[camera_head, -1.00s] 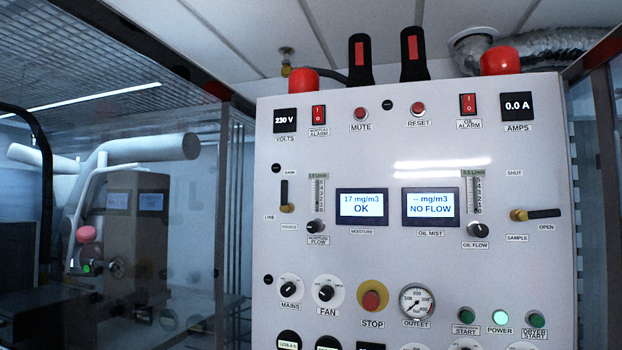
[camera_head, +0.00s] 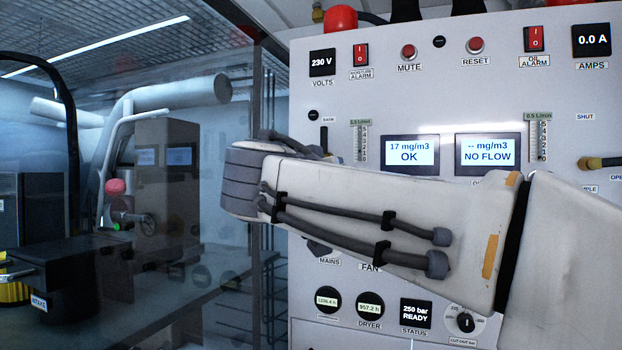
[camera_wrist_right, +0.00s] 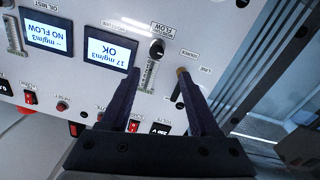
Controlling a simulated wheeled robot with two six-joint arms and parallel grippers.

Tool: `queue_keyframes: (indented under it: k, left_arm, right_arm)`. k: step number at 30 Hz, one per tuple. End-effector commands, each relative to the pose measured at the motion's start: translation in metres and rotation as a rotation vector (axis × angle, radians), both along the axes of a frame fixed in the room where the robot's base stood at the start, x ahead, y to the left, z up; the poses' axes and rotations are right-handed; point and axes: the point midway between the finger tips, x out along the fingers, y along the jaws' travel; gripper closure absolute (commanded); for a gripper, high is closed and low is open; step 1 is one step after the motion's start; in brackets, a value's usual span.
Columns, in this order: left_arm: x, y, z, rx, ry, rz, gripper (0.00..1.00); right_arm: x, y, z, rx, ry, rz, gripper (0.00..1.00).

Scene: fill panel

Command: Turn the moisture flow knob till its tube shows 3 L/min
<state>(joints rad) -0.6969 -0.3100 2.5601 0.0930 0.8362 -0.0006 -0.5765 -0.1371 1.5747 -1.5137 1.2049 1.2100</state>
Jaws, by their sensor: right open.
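The moisture flow knob (camera_wrist_right: 157,48) is a dark round knob in the upside-down right wrist view. Its clear scale tube (camera_wrist_right: 149,76) lies between my fingers in that picture; the tube also shows in the head view (camera_head: 361,141). The float level is too small to read. My right gripper (camera_wrist_right: 159,72) is open and empty, with the knob just beyond its fingertips and apart from them. In the head view my right arm hides the knob. The moisture display (camera_head: 410,153) reads 17 mg/m3, OK. My left gripper is not in view.
A source/line lever (camera_wrist_right: 181,86) stands close beside one finger. The oil mist display (camera_head: 486,151) reads NO FLOW. Red alarm switches (camera_head: 361,55) and mute and reset buttons sit above. A glass partition and other equipment are at the left.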

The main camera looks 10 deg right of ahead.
Motion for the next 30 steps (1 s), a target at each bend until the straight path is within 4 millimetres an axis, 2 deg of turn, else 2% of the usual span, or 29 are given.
queue_keyframes:
  k: [5, 15, 21, 30]
  left_arm:
    - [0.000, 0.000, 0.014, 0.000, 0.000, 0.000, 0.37]
    - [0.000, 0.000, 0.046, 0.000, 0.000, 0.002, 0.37]
    - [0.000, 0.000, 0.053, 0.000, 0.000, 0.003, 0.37]
    - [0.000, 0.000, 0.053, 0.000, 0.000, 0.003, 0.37]
  right_arm:
    - [0.015, -0.022, 0.005, -0.001, -0.003, -0.018, 0.38]
    - [0.063, -0.064, 0.004, -0.001, 0.001, -0.022, 0.38]
    - [0.078, -0.073, 0.002, -0.001, 0.000, -0.017, 0.38]
    - [0.081, -0.072, 0.000, 0.000, -0.002, -0.013, 0.38]
